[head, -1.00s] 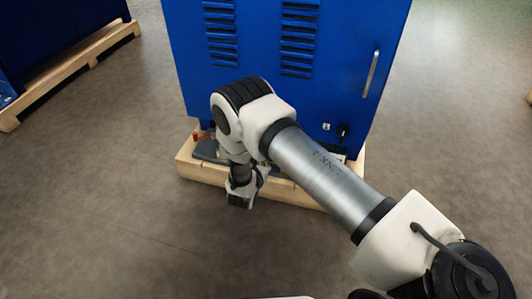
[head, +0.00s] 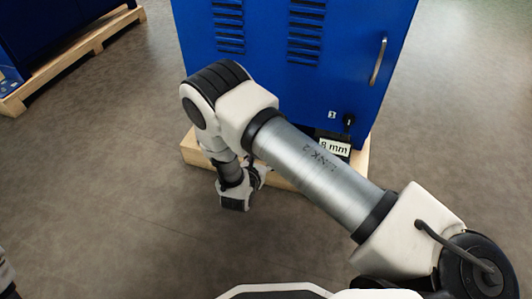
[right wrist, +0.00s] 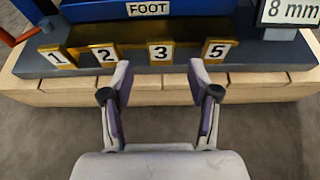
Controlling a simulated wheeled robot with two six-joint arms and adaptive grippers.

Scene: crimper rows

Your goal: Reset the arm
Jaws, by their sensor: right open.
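My right arm reaches in from the right in the head view and bends down in front of a blue cabinet (head: 290,60). Its gripper is not clear there. In the right wrist view my right gripper (right wrist: 160,82) is open, with nothing between its fingers. The fingertips point at a grey base with brass-edged number plates 1 (right wrist: 57,57), 2 (right wrist: 106,54), 3 (right wrist: 161,53) and 5 (right wrist: 216,51). I cannot tell whether they touch anything. A small pale and dark part shows at the lower left edge of the head view; my left gripper is not clearly seen.
The cabinet stands on a wooden pallet (head: 190,150). Another blue unit on a pallet (head: 80,55) stands at far left. The grey floor between is clear.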

